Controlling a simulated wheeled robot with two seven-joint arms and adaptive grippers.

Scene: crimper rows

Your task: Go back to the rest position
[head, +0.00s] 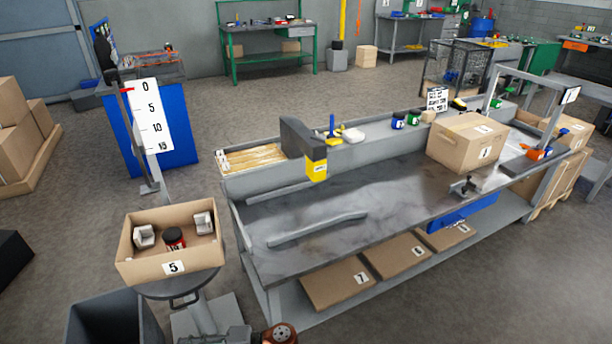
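Neither of my grippers can be made out in the head view. The task names no object. A long grey workbench (400,185) stands in front of me, running from lower left to upper right. Its near worktop is largely bare. An open cardboard box marked 5 (172,267) stands on a small round stand to the left of the bench. It holds two light grey pieces (144,236) and a dark-lidded red jar (174,238).
A closed carton (468,142) sits on the bench's right part, near a grey frame (532,78). A grey bin (112,320) stands lower left. Floor is open between bench and back wall.

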